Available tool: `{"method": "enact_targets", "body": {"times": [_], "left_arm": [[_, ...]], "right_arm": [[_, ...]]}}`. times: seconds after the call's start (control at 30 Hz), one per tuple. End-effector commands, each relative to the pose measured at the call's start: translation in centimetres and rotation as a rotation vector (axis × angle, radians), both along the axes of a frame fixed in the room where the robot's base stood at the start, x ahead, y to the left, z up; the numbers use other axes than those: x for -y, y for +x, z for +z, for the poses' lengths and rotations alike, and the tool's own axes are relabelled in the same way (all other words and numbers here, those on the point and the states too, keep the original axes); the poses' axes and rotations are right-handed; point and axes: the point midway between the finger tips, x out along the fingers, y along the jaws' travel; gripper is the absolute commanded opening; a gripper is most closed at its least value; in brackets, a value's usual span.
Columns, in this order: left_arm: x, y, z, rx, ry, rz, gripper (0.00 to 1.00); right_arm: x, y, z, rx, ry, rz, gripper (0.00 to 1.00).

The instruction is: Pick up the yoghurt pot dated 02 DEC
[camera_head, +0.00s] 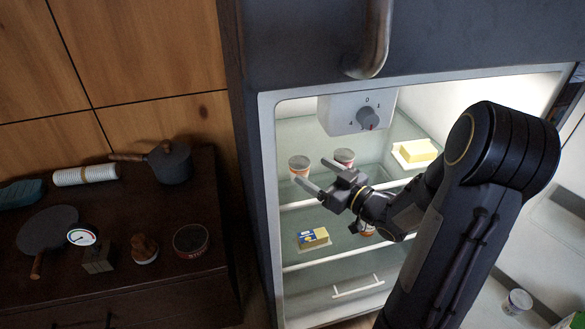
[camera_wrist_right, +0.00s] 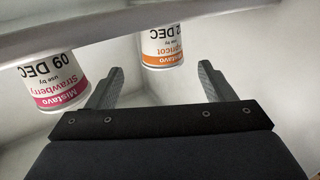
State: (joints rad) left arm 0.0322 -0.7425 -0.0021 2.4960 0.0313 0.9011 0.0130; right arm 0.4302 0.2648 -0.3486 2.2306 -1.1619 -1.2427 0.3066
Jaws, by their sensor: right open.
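A yoghurt pot with an orange apricot label (camera_wrist_right: 165,48) shows "2 DEC" in the right wrist view; its first digit is cut off. It appears to be the left pot (camera_head: 299,164) on the upper fridge shelf in the head view. A pink-labelled strawberry pot dated 09 DEC (camera_wrist_right: 53,82) stands beside it, seemingly the right one (camera_head: 344,157). My right gripper (camera_head: 312,172) is open and empty, in front of the shelf. In the wrist view the apricot pot appears between its fingers, beyond the tips. My left gripper is out of view.
A butter pack (camera_head: 416,150) lies right on the upper shelf, another pack (camera_head: 313,238) on the shelf below. A further pot (camera_head: 366,230) is partly hidden below my gripper. Another pot (camera_head: 517,301) stands at the lower right. The shelf's front edge (camera_wrist_right: 120,26) is close to the gripper.

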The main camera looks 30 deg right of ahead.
Motion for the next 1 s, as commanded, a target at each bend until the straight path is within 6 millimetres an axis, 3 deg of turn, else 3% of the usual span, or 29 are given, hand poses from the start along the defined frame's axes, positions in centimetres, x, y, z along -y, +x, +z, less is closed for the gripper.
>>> {"method": "enact_targets", "body": {"times": [0.4,0.7,1.0], "left_arm": [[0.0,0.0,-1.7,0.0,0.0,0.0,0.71],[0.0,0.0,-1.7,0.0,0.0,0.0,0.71],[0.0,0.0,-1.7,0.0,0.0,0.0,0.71]], "right_arm": [[-2.1,5.2,0.1,0.001,-0.001,0.002,0.75],[-2.2,5.8,0.2,-0.001,0.001,-0.002,0.75],[-2.2,5.8,0.2,-0.001,0.001,-0.001,0.38]]}}
